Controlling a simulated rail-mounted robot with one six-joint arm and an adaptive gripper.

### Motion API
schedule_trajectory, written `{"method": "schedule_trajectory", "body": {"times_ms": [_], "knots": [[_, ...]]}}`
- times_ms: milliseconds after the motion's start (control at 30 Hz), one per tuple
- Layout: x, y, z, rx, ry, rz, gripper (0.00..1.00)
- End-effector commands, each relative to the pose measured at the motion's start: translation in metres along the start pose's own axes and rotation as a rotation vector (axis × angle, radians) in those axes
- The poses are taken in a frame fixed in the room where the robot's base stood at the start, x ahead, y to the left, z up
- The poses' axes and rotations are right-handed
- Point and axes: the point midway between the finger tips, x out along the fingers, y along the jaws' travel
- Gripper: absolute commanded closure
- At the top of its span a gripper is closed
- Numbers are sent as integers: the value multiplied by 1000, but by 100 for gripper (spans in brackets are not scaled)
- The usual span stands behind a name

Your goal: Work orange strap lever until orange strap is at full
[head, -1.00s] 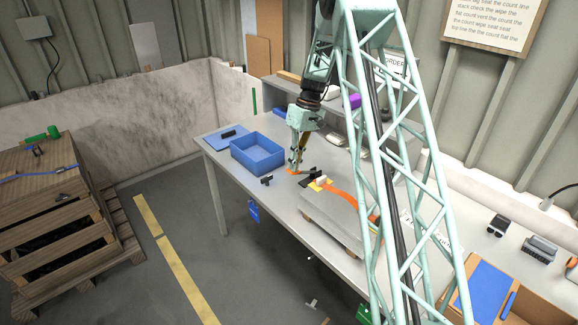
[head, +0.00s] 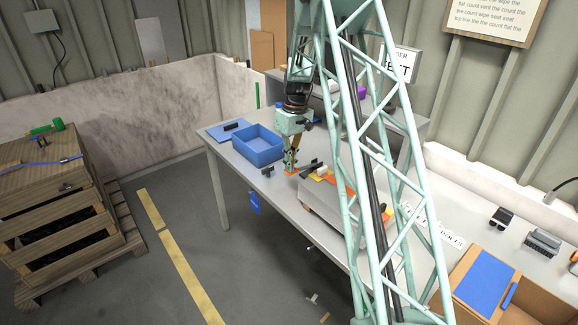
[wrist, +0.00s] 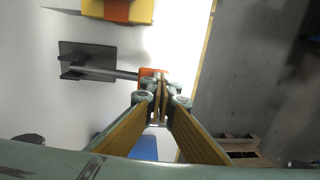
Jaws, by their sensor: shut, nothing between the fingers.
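The orange strap (head: 350,190) lies over the block on the bench, partly hidden behind my arm. In the wrist view, a strip of orange crosses a yellow piece (wrist: 142,10) at the top. The lever (wrist: 115,74) shows there as a grey rod running from a dark bracket (wrist: 85,62) to an orange end (wrist: 150,73). My gripper (wrist: 161,88) is shut and empty, its fingertips at the orange end and partly covering it. I cannot tell whether they touch. In the head view, my gripper (head: 289,170) is low over the bench beside the orange end.
A blue bin (head: 257,157) stands left of my gripper on the bench (head: 240,185), with a small black part (head: 267,171) nearby. A shelf is behind. A cardboard box (head: 535,300) lies at the right.

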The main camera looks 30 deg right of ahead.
Motion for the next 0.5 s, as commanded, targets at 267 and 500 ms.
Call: {"method": "schedule_trajectory", "body": {"times_ms": [267,500], "knots": [[1,-2,3,0,-7,-4,100],[-17,-3,1,-1,-3,-2,100]]}}
